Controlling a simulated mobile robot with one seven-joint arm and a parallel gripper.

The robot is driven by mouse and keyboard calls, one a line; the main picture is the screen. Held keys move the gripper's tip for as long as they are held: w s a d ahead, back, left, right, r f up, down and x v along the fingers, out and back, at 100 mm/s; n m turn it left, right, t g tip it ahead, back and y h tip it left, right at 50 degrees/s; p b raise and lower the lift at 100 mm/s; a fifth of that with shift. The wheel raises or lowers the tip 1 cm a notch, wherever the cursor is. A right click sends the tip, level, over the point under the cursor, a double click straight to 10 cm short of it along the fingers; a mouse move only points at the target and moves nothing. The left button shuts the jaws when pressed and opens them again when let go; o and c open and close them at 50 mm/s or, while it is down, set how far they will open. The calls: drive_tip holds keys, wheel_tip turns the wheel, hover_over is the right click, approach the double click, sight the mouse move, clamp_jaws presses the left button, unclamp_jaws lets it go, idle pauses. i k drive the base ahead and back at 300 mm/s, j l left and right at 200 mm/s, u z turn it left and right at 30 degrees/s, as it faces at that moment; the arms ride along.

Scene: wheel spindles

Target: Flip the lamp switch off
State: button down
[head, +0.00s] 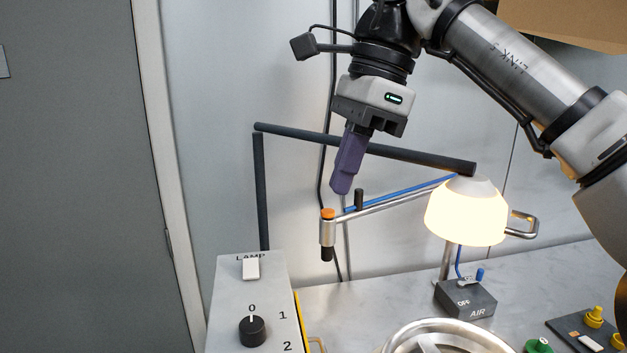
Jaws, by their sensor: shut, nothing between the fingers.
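The lamp switch (251,269) is a small white lever below the label LAMP on top of a grey control box (229,310) at lower left. Whether its lever is tipped up or down is hard to tell. The lamp (466,212) hangs from a dark jointed arm right of centre and its shade glows warm white. My gripper (341,188) points down with its purple fingers closed together and empty. It is above and to the right of the switch, apart from it, in front of the dark lamp arm (420,160).
A black rotary knob (252,331) marked 0, 1, 2 sits below the switch. A metal rod with an orange cap (328,214) stands below my gripper. An AIR box (465,299), a wheel (449,326) and yellow buttons (593,317) are at right. A grey door (80,180) is at left.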

sight(251, 272)
drive_tip(key=k+l, duration=0.15)
drive_tip(key=k, duration=0.3)
drive_tip(key=k+l, duration=0.1)
drive_tip(key=k, duration=0.35)
